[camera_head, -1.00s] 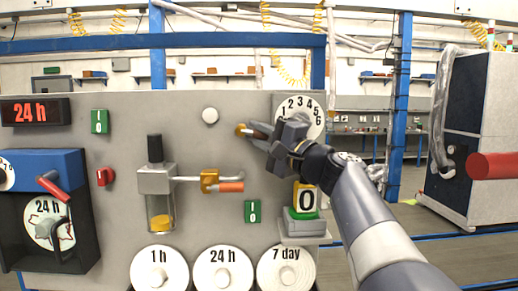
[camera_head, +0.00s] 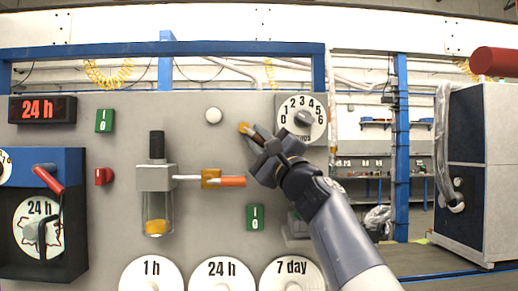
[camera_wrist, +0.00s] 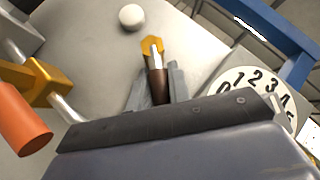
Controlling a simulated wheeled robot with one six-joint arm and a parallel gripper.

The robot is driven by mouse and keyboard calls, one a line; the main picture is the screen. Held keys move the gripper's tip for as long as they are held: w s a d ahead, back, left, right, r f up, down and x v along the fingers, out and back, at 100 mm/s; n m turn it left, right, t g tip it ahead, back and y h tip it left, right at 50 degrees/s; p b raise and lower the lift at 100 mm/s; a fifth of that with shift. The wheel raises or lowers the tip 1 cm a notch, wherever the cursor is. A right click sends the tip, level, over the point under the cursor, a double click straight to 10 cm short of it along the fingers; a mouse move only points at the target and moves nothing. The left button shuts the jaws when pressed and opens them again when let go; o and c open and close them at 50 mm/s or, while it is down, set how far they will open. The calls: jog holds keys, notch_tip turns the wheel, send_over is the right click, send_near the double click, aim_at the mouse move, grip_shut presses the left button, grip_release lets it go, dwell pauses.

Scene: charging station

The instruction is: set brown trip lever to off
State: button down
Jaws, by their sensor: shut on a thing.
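The brown trip lever (camera_wrist: 158,88) sits on a yellow hex pivot (camera_wrist: 151,46) on the grey panel. In the wrist view its brown handle lies between the two fingers of my gripper (camera_wrist: 157,80), which are shut on it. In the head view the yellow pivot (camera_head: 244,128) shows at the upper middle of the panel. The handle slopes down to the right from it into my gripper (camera_head: 262,141). The gripper hides the handle's far end.
A white numbered dial (camera_head: 303,116) is close to the right of my gripper. A white round button (camera_head: 213,115) is up left. A brass valve with an orange handle (camera_head: 232,181) sticks out at the lower left. A green switch (camera_head: 254,217) is below.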

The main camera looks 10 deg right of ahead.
jog(key=shift+f, duration=0.1)
dwell(0.3)
jog(key=c, duration=1.3)
grip_release()
jog(key=b+v, duration=0.3)
jog(key=v, duration=0.7)
jog(key=shift+s+d, duration=0.15)
jog(key=shift+s, duration=0.2)
jog(key=shift+f, duration=0.15)
jog(key=shift+c, duration=0.5)
